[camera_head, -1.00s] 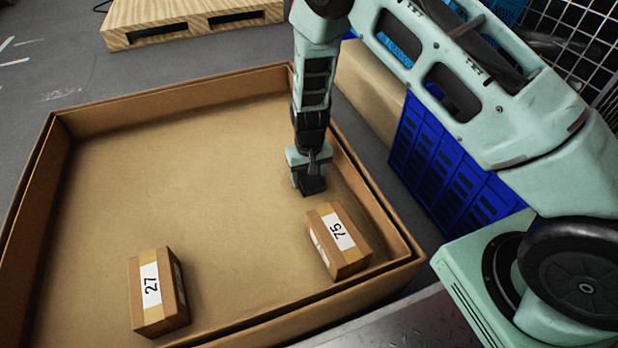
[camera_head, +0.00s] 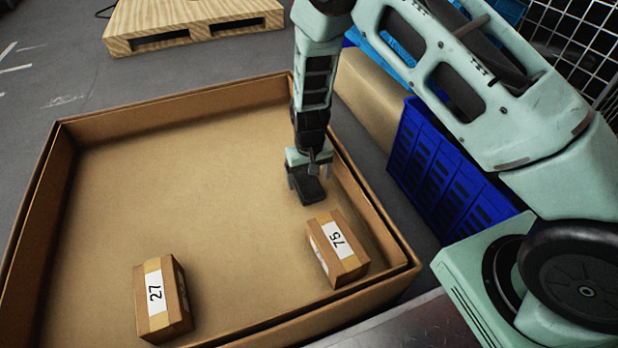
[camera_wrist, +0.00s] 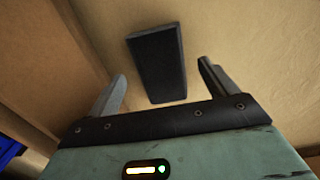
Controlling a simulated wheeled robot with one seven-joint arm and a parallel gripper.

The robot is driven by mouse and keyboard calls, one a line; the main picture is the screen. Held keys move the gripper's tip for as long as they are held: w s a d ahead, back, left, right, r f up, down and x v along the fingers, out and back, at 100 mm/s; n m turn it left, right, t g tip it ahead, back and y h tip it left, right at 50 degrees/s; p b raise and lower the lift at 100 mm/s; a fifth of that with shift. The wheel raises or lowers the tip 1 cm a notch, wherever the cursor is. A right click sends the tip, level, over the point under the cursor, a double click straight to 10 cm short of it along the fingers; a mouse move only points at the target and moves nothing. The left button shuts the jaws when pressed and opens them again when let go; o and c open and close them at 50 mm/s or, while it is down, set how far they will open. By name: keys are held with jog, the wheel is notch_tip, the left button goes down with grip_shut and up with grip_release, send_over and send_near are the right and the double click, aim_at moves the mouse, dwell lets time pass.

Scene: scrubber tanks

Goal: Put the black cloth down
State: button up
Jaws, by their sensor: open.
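The black cloth (camera_head: 313,192) shows as a small, flat, dark rectangle inside the large cardboard box, near its right wall. In the wrist view the black cloth (camera_wrist: 157,62) lies just beyond and between my fingertips, with a gap on both sides. My gripper (camera_head: 307,178) points down over the cloth. Its two fingers are spread in the wrist view (camera_wrist: 162,72) and neither touches the cloth there. I cannot tell exactly how far the cloth is from the box floor.
The cardboard box (camera_head: 180,112) has low walls. The left and middle floor is clear. A blue crate (camera_head: 448,180) and a wooden pallet (camera_head: 190,22) are outside.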

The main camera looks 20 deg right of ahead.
aim_at(307, 186)
notch_tip(307, 186, up, 10)
jog(key=p, duration=0.5)
jog(key=s+a+r+n+y, duration=0.1)
jog(key=s+a+r, duration=0.35)
jog(key=r, duration=0.25)
jog(key=s+a+r+n+y, duration=0.1)
jog(key=s+a+r, duration=0.3)
jog(key=s+r, duration=0.15)
jog(key=s+d+r+n, duration=0.1)
jog(key=s+r+n, duration=0.1)
jog(key=s+r, duration=0.4)
jog(key=s+d+r+n+h, duration=0.1)
jog(key=s+r+n, duration=0.2)
jog(key=s, duration=1.1)
notch_tip(307, 186, up, 3)
jog(key=shift+r+n, duration=0.1)
jog(key=shift+n, duration=0.2)
notch_tip(307, 186, up, 48)
jog(key=p, duration=4.7)
jog(key=shift+o, duration=0.4)
